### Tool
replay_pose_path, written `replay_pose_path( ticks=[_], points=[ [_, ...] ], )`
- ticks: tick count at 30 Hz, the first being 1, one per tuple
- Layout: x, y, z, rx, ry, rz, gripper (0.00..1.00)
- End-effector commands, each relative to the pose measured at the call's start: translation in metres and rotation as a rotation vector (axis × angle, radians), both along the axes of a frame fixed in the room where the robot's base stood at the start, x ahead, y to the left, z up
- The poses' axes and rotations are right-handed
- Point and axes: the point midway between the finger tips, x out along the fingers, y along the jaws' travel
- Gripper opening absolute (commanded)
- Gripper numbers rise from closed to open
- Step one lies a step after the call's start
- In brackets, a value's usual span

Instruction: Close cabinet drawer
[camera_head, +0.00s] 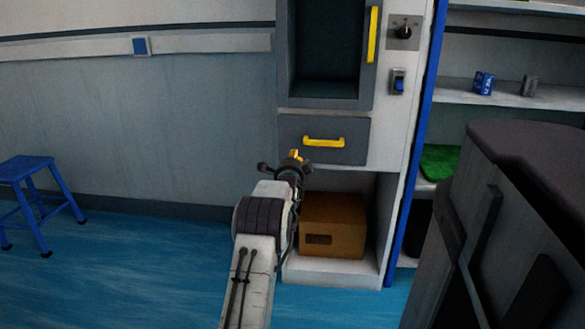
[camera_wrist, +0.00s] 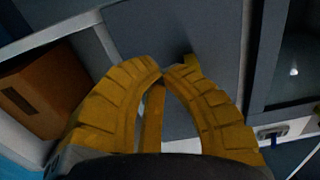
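The grey drawer front (camera_head: 350,151) sits low in the white cabinet (camera_head: 391,147), with a yellow bar handle (camera_head: 323,141) across it. From here I cannot tell whether it stands slightly out or is flush. My gripper (camera_head: 296,156) is in front of the drawer's lower left part, just left of and below the handle. In the wrist view, the yellow fingers of my gripper (camera_wrist: 162,74) meet or nearly meet at their tips, before the grey drawer face (camera_wrist: 165,30). Part of the yellow handle (camera_wrist: 191,64) shows behind the fingers, partly hidden by them. The fingers do not visibly hold it.
A dark open compartment (camera_head: 325,55) with a yellow vertical handle (camera_head: 372,35) is above the drawer. A brown box (camera_head: 333,225) sits in the bay below. A blue stool (camera_head: 33,175) stands left; shelves (camera_head: 515,95) are at right. Blue floor (camera_head: 150,265) is clear at left.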

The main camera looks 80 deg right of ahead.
Motion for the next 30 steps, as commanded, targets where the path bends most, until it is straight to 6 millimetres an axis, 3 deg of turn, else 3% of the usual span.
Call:
replay_pose_path(
  ticks=[15,30],
  points=[
    [-0.004,0.050,0.001,0.001,0.000,0.000,0.00],
    [-0.005,0.064,0.000,0.000,0.000,0.000,0.00]
  ],
)
